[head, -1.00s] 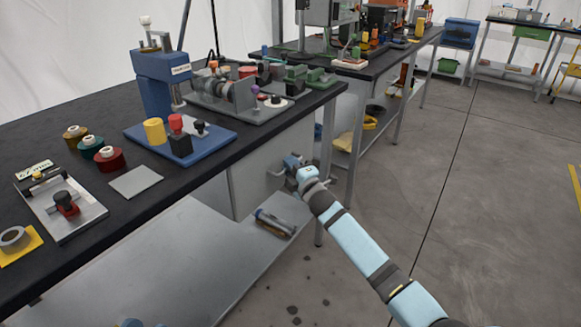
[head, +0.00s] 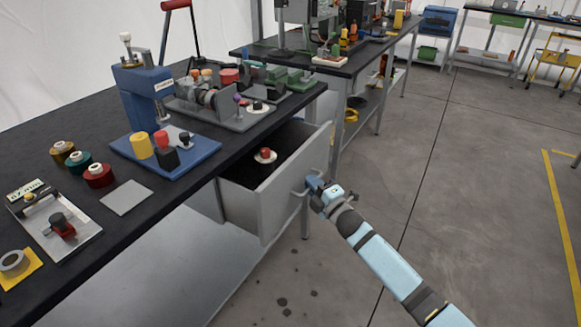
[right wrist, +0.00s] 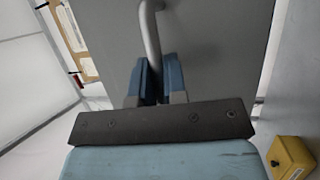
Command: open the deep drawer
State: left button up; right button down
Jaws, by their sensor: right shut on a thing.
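The deep drawer (head: 273,204) is a grey box under the black-topped workbench, and it is pulled well out. Its dark inside shows in the head view, with a small red-topped thing on a pale disc (head: 265,155) in it. My right gripper (head: 314,186) is at the drawer's front. It is shut on the bar handle (right wrist: 151,30), which runs between its blue fingers (right wrist: 156,80) in the right wrist view. The head view shows part of the handle (head: 300,192) beside the gripper. My left gripper is not in view.
The workbench top (head: 150,215) carries a blue press (head: 143,95), several coloured spools (head: 98,175) and a grey fixture (head: 60,225). A second bench (head: 345,65) stands behind. The floor (head: 460,200) to the right is open. A yellow box (right wrist: 290,158) shows in the right wrist view.

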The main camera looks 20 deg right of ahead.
pick_arm(q)
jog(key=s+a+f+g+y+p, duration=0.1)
jog(key=p, duration=0.2)
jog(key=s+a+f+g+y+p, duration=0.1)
jog(key=p, duration=0.2)
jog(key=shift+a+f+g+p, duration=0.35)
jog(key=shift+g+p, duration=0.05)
pick_arm(e)
jog(key=s+d, duration=0.9)
jog(key=s, duration=0.2)
jog(key=s+d, duration=0.9)
jog(key=s, duration=0.3)
jog(key=shift+s, duration=0.1)
jog(key=c, duration=1.5)
grip_release()
jog(key=shift+o, duration=0.2)
pick_arm(q)
jog(key=shift+p, duration=0.3)
pick_arm(e)
jog(key=v, duration=1.3)
jog(key=shift+s, duration=0.4)
